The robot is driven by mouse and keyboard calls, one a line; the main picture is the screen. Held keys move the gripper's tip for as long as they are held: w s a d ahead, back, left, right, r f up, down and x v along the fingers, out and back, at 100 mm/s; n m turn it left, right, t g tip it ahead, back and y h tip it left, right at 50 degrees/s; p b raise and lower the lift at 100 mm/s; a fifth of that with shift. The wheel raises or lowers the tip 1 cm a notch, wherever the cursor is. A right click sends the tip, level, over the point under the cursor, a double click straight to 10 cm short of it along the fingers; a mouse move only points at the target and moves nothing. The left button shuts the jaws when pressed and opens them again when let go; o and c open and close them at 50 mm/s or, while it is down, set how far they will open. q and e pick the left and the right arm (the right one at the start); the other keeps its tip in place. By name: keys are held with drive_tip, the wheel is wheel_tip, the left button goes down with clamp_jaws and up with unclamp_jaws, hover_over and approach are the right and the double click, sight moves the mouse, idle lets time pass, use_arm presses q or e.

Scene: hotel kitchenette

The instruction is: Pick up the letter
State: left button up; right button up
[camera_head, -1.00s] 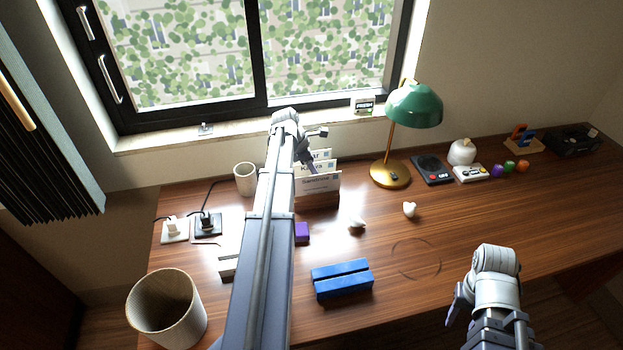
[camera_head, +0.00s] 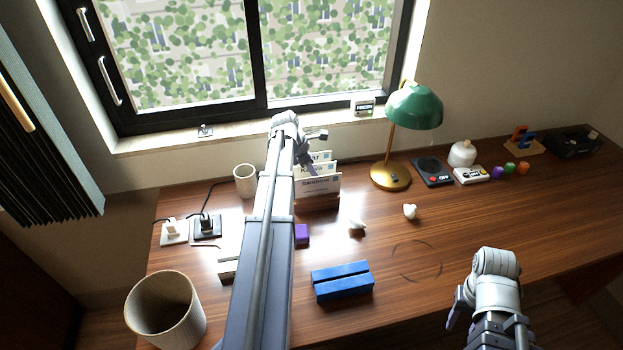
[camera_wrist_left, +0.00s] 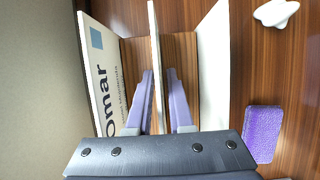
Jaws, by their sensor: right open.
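Several white name-marked letters stand upright in a row in a wooden holder (camera_head: 318,204) near the window. The front letter (camera_head: 322,185) reads like "Sandrine"; behind it are a middle letter (camera_head: 305,171) and a rear letter ending in "ar". The left wrist view shows the rear one as the "Omar" letter (camera_wrist_left: 100,75). My left gripper (camera_wrist_left: 160,75) points down into the row, one finger on each side of the middle letter. Whether its fingers press on the letter is unclear. My right gripper (camera_head: 456,305) is open and empty over the desk's front right.
A green lamp (camera_head: 413,107) stands right of the letters and a white cup (camera_head: 245,180) left. A purple block (camera_head: 302,235), small white objects and a blue block (camera_head: 342,281) lie in front. A bin (camera_head: 165,310) stands at the front left. The right front desk is clear.

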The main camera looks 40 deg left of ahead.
use_arm(q)
clamp_jaws()
drive_tip(key=shift+r, duration=0.15)
idle(0.4)
wheel_tip(320, 180, up, 10)
drive_tip(key=p, duration=1)
drive_tip(key=shift+r+p, duration=0.15)
drive_tip(key=shift+p, duration=0.15)
